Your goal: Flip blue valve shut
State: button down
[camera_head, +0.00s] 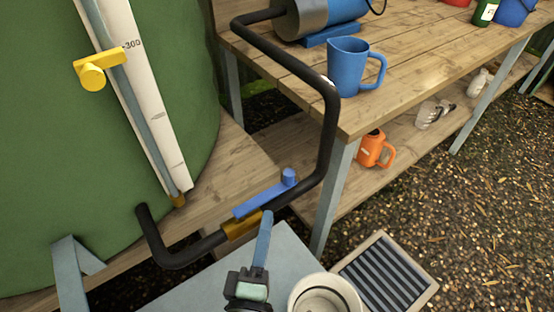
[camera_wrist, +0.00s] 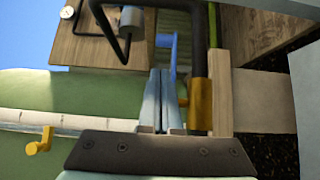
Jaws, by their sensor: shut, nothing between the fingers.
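The blue valve handle (camera_head: 264,196) is a flat lever with a round knob at its right end. It lies roughly in line with the black pipe (camera_head: 205,246), on a brass valve body (camera_head: 242,225). My gripper (camera_head: 267,214) is shut and empty, its blue-grey fingers beside the valve, their tips close to the handle in the picture. In the wrist view the handle (camera_wrist: 173,54) shows just beyond the fingertips (camera_wrist: 160,72), and the brass body (camera_wrist: 201,103) is to their right. I cannot tell whether the fingers touch the handle.
A green tank (camera_head: 110,150) with a yellow valve (camera_head: 95,70) stands at left. A wooden bench (camera_head: 270,72) holds a blue jug (camera_head: 350,68); an orange jug (camera_head: 373,150) is on its lower shelf. A white pot (camera_head: 325,298) and a floor grate (camera_head: 387,275) are at the front.

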aim_at(275, 187)
dwell(0.3)
jog(key=w, duration=0.3)
jog(key=w+d+p, duration=0.1)
jog(key=w, duration=0.2)
jog(key=w+p, duration=0.1)
jog(key=w, duration=0.3)
jog(key=shift+d, duration=0.15)
